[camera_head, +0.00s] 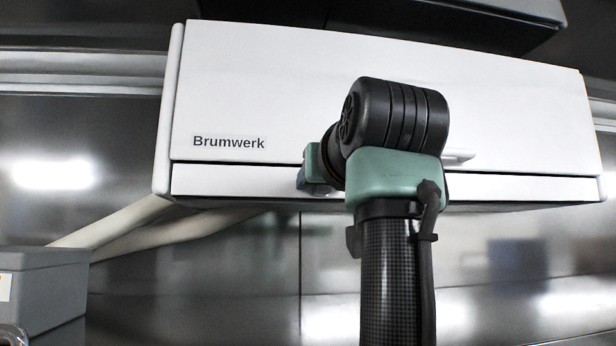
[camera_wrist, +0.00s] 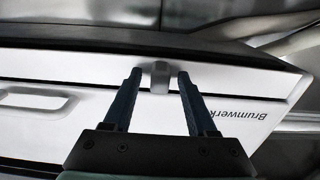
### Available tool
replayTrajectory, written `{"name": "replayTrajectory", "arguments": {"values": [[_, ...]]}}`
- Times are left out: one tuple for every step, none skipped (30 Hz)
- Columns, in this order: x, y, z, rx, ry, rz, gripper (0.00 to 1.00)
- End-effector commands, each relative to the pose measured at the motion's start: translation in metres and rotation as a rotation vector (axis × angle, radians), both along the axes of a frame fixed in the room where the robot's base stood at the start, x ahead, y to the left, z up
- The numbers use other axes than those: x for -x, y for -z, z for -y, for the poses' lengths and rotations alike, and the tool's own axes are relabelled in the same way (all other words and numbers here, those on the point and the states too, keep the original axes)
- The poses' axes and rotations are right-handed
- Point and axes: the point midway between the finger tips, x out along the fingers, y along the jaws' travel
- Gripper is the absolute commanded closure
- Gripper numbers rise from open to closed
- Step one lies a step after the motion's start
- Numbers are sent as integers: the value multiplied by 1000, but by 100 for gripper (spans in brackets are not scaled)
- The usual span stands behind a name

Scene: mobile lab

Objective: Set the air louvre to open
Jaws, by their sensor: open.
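The white wall unit marked Brumwerk (camera_head: 370,90) has a long narrow white flap, seemingly the air louvre (camera_head: 240,181), along its lower edge below a dark slot. In the wrist view, upside down, the louvre (camera_wrist: 60,66) lies above the slot. A small grey tab (camera_wrist: 159,78) stands at its middle. My gripper (camera_wrist: 160,76) is open, with its two blue fingers on either side of the tab and gaps seemingly left on both sides. In the head view my gripper (camera_head: 315,180) shows only partly at the louvre; my arm hides the tab.
A white handle (camera_head: 458,156) sits on the unit's front panel, right of my wrist; it also shows in the wrist view (camera_wrist: 38,101). Pale pipes (camera_head: 150,222) run below left. A grey box (camera_head: 40,285) stands at lower left. A dark fixture hangs above.

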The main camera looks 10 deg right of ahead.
Motion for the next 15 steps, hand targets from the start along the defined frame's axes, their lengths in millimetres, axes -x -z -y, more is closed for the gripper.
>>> {"name": "replayTrajectory", "arguments": {"values": [[0, 0, 0, 0, 0, 0, 43], [0, 0, 0, 0, 0, 0, 43], [0, 0, 0, 0, 0, 0, 43], [0, 0, 0, 0, 0, 0, 43], [0, 0, 0, 0, 0, 0, 46], [0, 0, 0, 0, 0, 0, 53], [0, 0, 0, 0, 0, 0, 59], [0, 0, 0, 0, 0, 0, 64], [0, 0, 0, 0, 0, 0, 71], [0, 0, 0, 0, 0, 0, 77], [0, 0, 0, 0, 0, 0, 82], [0, 0, 0, 0, 0, 1, 89], [0, 0, 0, 0, 0, 1, 95], [0, 0, 0, 0, 0, 1, 100], [0, 0, 0, 0, 0, 1, 100]]}}
